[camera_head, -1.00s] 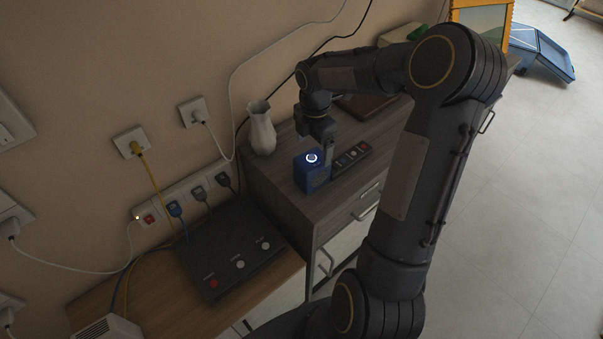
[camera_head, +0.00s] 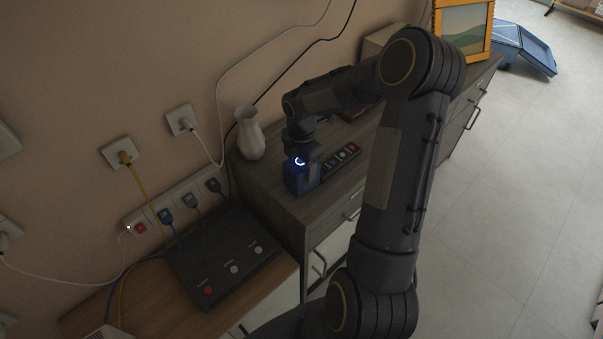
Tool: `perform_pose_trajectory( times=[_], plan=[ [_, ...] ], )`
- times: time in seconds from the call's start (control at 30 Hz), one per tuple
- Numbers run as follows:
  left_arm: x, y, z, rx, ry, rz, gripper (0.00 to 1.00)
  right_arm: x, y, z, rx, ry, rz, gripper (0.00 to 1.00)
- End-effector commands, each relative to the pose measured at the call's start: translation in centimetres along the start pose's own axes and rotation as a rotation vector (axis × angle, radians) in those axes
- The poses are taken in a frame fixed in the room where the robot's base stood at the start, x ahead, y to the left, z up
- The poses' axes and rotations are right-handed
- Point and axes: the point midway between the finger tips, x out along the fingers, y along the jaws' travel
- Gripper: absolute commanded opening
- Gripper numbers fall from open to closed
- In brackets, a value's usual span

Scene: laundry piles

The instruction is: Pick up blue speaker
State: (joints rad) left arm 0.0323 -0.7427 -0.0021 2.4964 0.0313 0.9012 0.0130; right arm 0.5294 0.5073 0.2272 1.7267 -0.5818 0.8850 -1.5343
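The blue speaker (camera_head: 295,181) is a small dark blue box with a glowing white ring on top. It stands on the grey wooden cabinet (camera_head: 266,178) near its front left corner. My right gripper (camera_head: 302,163) points down at the speaker, with its fingers low over and around the speaker's top. The fingers are dark and partly merge with the speaker, so I cannot tell whether they touch it or how far apart they are. My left gripper is not in view.
A white vase (camera_head: 250,134) stands behind the speaker, close to the wall. A remote control (camera_head: 343,158) lies just right of the speaker. A black box with buttons (camera_head: 222,256) sits on the lower wooden surface. A yellow picture frame (camera_head: 463,30) stands at the far end.

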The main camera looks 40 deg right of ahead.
Motion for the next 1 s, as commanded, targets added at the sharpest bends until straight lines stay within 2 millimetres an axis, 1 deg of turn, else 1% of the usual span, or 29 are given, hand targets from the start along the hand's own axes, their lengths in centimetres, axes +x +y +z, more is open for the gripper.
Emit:
perform_pose_trajectory(
  times=[0.03,0.13,0.17,0.4,0.57,0.67,0.73,0.83,1.0],
  plan=[
    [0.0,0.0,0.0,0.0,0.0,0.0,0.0,0.0,0.0,0.0,0.0,0.0,0.0,0.47],
    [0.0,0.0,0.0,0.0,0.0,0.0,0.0,0.0,0.0,0.0,0.0,0.0,0.0,0.34],
    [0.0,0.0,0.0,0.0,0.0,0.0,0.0,-0.1,0.0,0.0,0.0,0.0,0.001,0.33],
    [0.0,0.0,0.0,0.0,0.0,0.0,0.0,-0.2,0.1,0.0,0.0,-0.001,0.002,0.33],
    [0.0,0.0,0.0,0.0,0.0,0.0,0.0,-1.1,0.1,0.0,-0.001,-0.002,0.005,0.33],
    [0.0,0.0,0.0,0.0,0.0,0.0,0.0,-2.4,0.1,0.0,-0.001,-0.003,0.006,0.33],
    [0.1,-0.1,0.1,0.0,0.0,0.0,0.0,-3.6,0.0,0.0,0.0,-0.002,0.007,0.33],
    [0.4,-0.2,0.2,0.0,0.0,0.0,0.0,-5.3,-1.7,-0.5,0.0,-0.003,0.006,0.33],
    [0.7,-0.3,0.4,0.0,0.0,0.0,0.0,-9.1,-4.7,-1.4,0.001,-0.004,0.008,0.33]
  ],
)
